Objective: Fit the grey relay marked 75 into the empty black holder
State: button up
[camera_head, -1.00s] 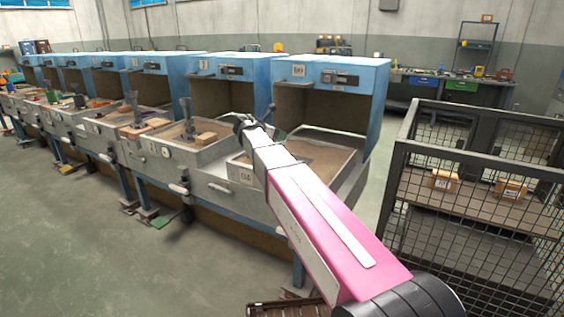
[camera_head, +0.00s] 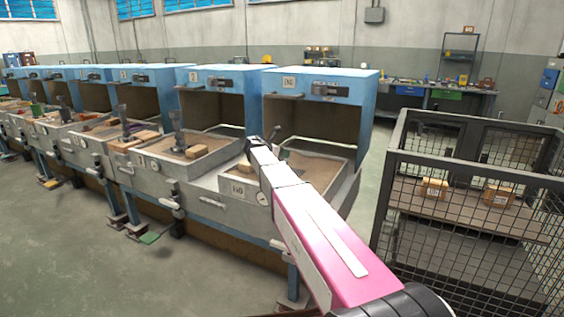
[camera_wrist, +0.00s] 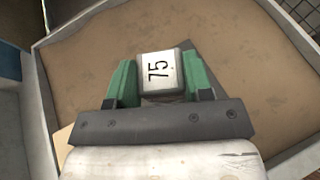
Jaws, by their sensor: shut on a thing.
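The relay marked 75 (camera_wrist: 159,70) is a small block with a pale label, and it shows in the wrist view between the two green fingers of my gripper (camera_wrist: 160,82). My gripper is shut on it, above a sand-coloured tray. In the head view my pink arm reaches over the nearest blue bench, and its far end hides the gripper and relay.
The nearest blue bench (camera_head: 320,85) has a hood and a tray with a pale rim (camera_wrist: 285,20). More such benches run off to the left. A wire-mesh cage (camera_head: 470,165) with labelled boxes (camera_head: 433,188) stands on the right. The floor at left (camera_head: 60,240) is clear.

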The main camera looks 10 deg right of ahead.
aim_at(282, 160)
jog(key=shift+f, duration=2)
jog(key=shift+f, duration=0.15)
jog(key=o, duration=1)
jog(key=shift+c, duration=0.2)
